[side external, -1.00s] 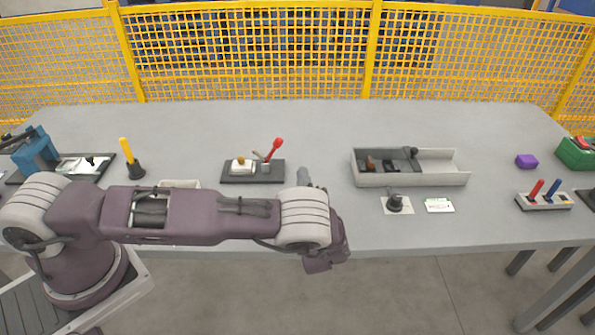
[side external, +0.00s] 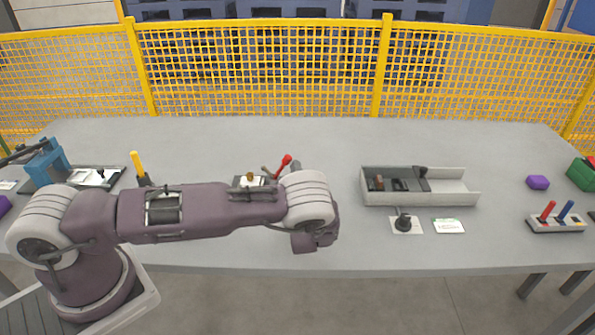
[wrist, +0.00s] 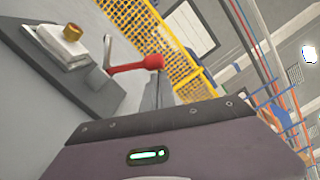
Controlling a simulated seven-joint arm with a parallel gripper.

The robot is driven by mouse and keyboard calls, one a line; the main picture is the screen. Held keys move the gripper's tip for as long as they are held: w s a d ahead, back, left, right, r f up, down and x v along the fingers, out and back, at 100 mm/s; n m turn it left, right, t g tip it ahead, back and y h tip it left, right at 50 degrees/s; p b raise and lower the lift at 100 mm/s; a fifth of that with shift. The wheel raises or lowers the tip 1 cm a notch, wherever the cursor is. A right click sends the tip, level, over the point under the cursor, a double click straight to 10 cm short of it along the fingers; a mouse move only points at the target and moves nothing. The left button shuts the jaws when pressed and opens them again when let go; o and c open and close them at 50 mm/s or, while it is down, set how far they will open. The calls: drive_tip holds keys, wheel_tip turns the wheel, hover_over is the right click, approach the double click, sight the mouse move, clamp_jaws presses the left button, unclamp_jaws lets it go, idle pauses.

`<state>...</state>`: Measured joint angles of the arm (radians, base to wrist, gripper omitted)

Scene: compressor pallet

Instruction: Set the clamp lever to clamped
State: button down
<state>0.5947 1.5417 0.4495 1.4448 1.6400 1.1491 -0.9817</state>
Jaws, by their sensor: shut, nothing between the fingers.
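The clamp lever has a red handle (side external: 284,162) and tilts up to the right from its clamp, behind my wrist in the side view. In the wrist view the red handle (wrist: 135,66) lies just ahead of my gripper (wrist: 158,88), on a grey metal arm. A white block (wrist: 60,46) with a brass knob (wrist: 73,32) sits on the clamp's dark base plate (wrist: 98,97). My gripper is shut and empty, its grey tip close to the handle's end; I cannot tell if they touch. In the side view my wrist hides the gripper and part of the clamp.
A grey tray (side external: 450,198) with dark parts stands to the right, with a black knob (side external: 403,222) and a white card (side external: 449,226) in front. A yellow handle (side external: 137,163) stands to the left. The yellow mesh fence (side external: 260,70) runs behind the table. The table's back is clear.

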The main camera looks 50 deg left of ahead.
drive_tip(key=shift+r, duration=0.1)
drive_tip(key=n, duration=0.1)
drive_tip(key=s+a+r+n, duration=0.1)
drive_tip(key=shift+r+n, duration=0.1)
drive_tip(key=shift+n, duration=0.2)
drive_tip(key=s+a+r+n, duration=0.1)
drive_tip(key=s+a+n, duration=0.3)
drive_tip(key=n, duration=0.3)
drive_tip(key=shift+s+a+r+n+g, duration=0.2)
drive_tip(key=shift+r+n+g, duration=0.05)
drive_tip(key=shift+n+g, duration=0.05)
drive_tip(key=shift+s+a, duration=0.1)
idle(0.5)
